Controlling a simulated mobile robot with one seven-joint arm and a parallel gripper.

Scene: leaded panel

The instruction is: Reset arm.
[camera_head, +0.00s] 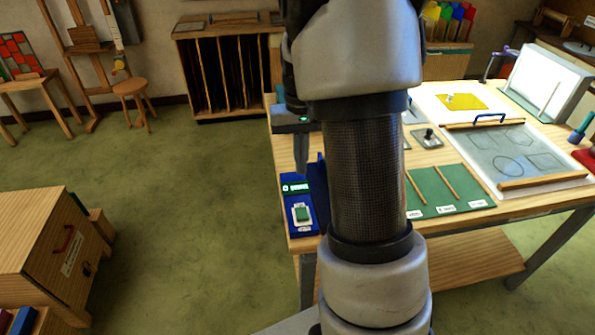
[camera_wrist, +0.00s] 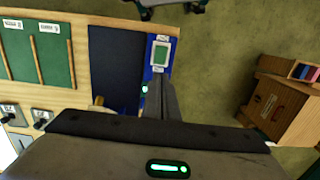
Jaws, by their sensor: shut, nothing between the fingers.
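My gripper (camera_head: 301,170) shows in the head view left of my arm, pointing down above the left end of the worktable (camera_head: 470,228). It also shows in the wrist view (camera_wrist: 161,82), where its fingers are together with nothing between them. Below it is a blue tray (camera_head: 291,221) holding a green piece in a white frame (camera_head: 302,214). In the wrist view the green piece (camera_wrist: 160,54) lies just beyond the fingertips. I cannot tell the exact height of the fingers above the tray. My arm hides part of the table.
A green mat (camera_head: 452,196) with wooden strips lies on the table. A drawing board (camera_head: 509,150), a yellow sheet (camera_head: 461,102) and a bright light panel (camera_head: 547,80) are to the right. A wooden cabinet (camera_head: 38,245) stands at left. The green floor between is clear.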

